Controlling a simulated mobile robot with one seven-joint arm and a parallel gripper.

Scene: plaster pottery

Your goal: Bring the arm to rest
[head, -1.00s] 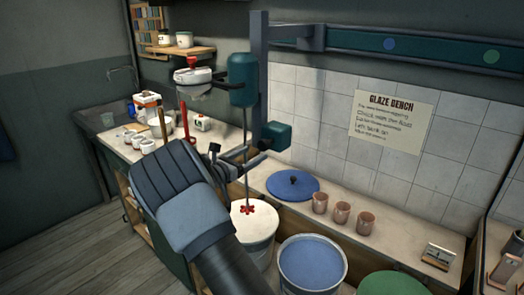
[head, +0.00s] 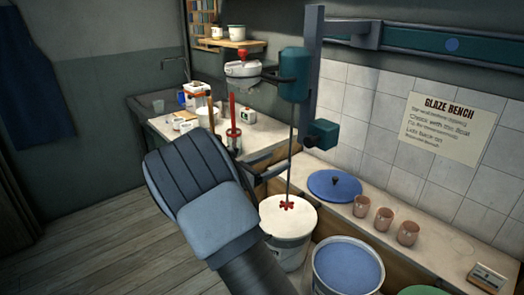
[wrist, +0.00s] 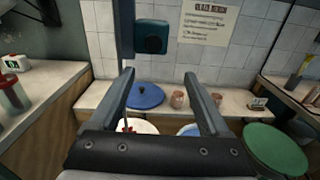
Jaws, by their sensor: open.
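My gripper (wrist: 162,98) shows in the wrist view with its two fingers apart and nothing between them. In the head view my gripper (head: 256,166) is mostly hidden behind my dark padded arm; only parts of the fingers show. It is above and in front of the glaze bench, near the mixer shaft. The fingers point toward the tiled wall and the blue lid (wrist: 145,95) on the bench. I cannot tell how near the fingers are to the mixer.
A mixer (head: 294,75) hangs from a wall rail, its red-tipped shaft over a white bucket (head: 282,222). A blue-filled bucket (head: 347,268) stands beside it. Several cups (head: 384,219) stand on the bench. A green lid (wrist: 275,149) is at right. The floor (head: 90,215) at left is clear.

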